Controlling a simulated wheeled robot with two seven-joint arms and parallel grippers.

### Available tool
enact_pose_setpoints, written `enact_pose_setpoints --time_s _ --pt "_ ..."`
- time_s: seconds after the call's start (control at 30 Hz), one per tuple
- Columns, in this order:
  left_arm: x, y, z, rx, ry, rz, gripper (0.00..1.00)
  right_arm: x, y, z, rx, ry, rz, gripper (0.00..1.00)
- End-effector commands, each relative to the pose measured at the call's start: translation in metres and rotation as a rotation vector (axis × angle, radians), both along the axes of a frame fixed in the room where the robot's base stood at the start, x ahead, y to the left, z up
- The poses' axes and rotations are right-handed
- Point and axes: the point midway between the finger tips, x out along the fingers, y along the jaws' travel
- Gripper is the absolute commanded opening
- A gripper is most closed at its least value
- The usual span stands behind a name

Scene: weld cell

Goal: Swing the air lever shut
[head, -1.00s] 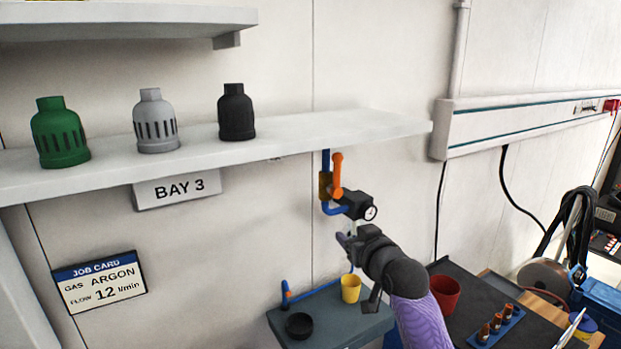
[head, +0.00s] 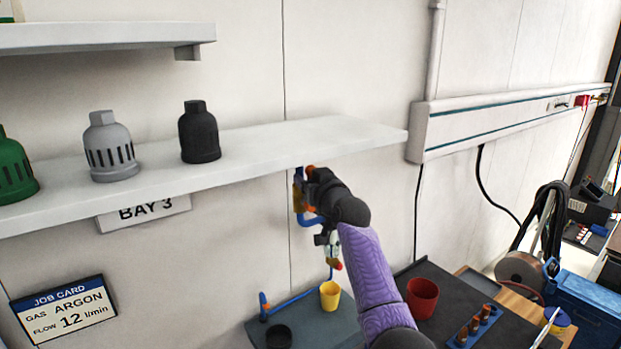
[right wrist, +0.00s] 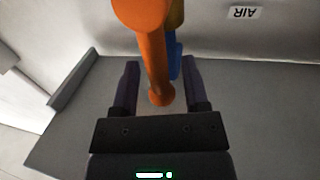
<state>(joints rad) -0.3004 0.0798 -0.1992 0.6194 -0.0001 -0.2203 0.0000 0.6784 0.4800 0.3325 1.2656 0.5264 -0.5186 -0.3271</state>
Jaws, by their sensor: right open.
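The orange air lever (right wrist: 155,50) shows large in the right wrist view, between the two fingers of my right gripper (right wrist: 160,82). The fingers stand apart on either side of it, with a gap visible on both sides. In the head view my right gripper (head: 317,184) is up at the valve below the shelf's right end and covers most of the lever. The brass valve body (head: 298,196) and blue pipe (head: 308,221) show beside the gripper. The pressure gauge is hidden. My left gripper is out of view.
The shelf (head: 290,143) is just above my right gripper, with green, grey and black caps on it. Below is a small grey ledge (head: 310,327) with a yellow cup (head: 330,295) and a black ring (head: 279,336). A red cup (head: 422,297) stands to the right.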

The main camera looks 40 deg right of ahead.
Motion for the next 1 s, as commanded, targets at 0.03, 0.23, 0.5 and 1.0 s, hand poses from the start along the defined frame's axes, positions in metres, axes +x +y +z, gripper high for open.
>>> enact_pose_setpoints --time_s 0.03,0.23,0.5,1.0 --pt "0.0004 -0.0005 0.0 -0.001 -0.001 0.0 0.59 0.0001 0.0 0.0 0.0 0.0 0.0 0.58" --pt "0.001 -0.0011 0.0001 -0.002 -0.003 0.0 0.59 -0.0001 0.0 0.0 0.0 0.0 0.0 0.43" --pt "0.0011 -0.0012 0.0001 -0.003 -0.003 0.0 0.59 -0.0002 0.0001 0.0 0.0 0.0 0.0 0.0" --pt "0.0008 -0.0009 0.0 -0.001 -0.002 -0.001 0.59 -0.0003 0.0001 -0.0001 0.0 0.0 0.0 0.0"
